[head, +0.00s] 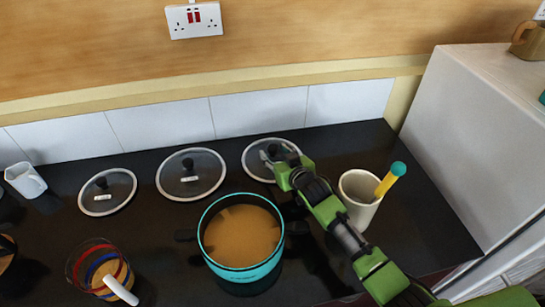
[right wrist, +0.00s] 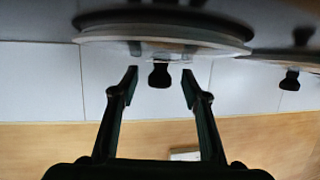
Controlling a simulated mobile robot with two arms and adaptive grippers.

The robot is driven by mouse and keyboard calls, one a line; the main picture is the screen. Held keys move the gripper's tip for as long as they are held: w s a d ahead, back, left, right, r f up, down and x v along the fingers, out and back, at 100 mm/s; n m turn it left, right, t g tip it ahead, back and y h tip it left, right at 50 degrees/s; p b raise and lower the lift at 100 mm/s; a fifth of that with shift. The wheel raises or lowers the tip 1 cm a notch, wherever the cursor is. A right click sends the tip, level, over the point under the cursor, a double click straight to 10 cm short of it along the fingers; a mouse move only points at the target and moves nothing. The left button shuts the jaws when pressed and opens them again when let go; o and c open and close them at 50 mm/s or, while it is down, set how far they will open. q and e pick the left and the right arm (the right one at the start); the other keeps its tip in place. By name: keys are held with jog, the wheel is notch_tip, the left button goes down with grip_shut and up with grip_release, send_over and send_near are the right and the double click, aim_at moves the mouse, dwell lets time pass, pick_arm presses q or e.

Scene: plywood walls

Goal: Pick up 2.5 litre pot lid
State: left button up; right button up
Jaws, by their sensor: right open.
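Three glass pot lids with pale rims and black knobs lie on the dark counter in the head view: a left lid (head: 107,207), a middle lid (head: 207,186) and a right lid (head: 254,172). Their labels are too small to read, so I cannot tell which is the 2.5 litre one. My right gripper (head: 277,154) is at the right lid and partly covers it. In the right wrist view the gripper (right wrist: 160,80) is open, with a lid's black knob (right wrist: 159,76) showing between its fingertips, not gripped. My left gripper is out of view.
A teal-rimmed pot (head: 241,237) stands just in front of the lids. A white cup (head: 357,213) with a yellow-handled tool (head: 391,179) stands right of my gripper. A striped glass (head: 84,270) and white mug (head: 25,180) are left. A white cabinet (head: 462,140) bounds the right.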

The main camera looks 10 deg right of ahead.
grip_shut()
jog(key=shift+r, duration=0.1)
